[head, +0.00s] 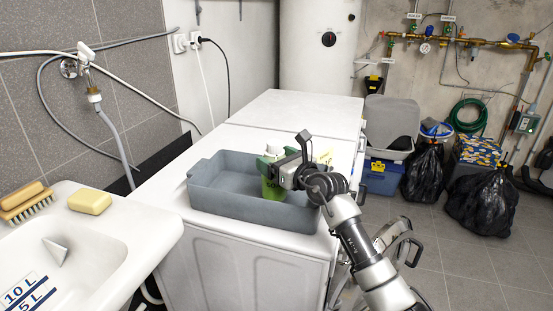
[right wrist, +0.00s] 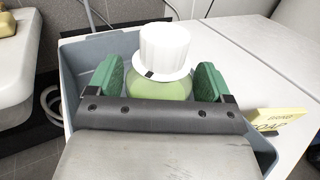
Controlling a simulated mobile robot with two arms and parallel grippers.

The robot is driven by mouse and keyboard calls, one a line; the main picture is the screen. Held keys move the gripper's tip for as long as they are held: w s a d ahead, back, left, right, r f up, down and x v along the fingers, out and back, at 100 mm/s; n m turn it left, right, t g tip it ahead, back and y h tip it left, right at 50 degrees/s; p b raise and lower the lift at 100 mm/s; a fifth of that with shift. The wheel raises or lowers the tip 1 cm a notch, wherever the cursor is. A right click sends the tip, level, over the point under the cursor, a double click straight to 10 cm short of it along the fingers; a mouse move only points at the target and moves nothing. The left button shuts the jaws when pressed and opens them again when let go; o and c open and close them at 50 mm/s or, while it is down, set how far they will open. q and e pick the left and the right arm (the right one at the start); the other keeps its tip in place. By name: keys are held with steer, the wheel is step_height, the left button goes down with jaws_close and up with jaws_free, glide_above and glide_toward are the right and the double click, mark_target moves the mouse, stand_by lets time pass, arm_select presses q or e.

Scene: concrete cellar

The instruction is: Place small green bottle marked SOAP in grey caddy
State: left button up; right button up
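The grey caddy (head: 225,200) is an open tub on a white appliance top. The green bottle (head: 273,190) is upright at the caddy, with its lower end hidden by the front wall in the head view. In the right wrist view the bottle (right wrist: 160,89) has a white cap (right wrist: 165,48) and stands within the caddy walls (right wrist: 78,60). My right gripper (right wrist: 158,82) has its green fingers against both sides of the bottle. Whether the bottle's base touches the caddy floor is hidden. My left gripper is not in view.
A yellow card reading SOAP (right wrist: 277,121) is to the right of the gripper. A white sink (head: 100,235) with a soap bar (head: 90,201) and a brush (head: 27,203) is at left. The white top behind the caddy (head: 300,108) is clear. Black bags (head: 484,203) lie on the floor at right.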

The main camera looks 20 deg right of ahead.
steer(key=shift+o, duration=0.9)
steer(key=shift+r, duration=0.3)
steer(key=shift+r+p, duration=0.35)
steer(key=shift+r, duration=0.25)
steer(key=v, duration=1.2)
steer(key=shift+f, duration=0.3)
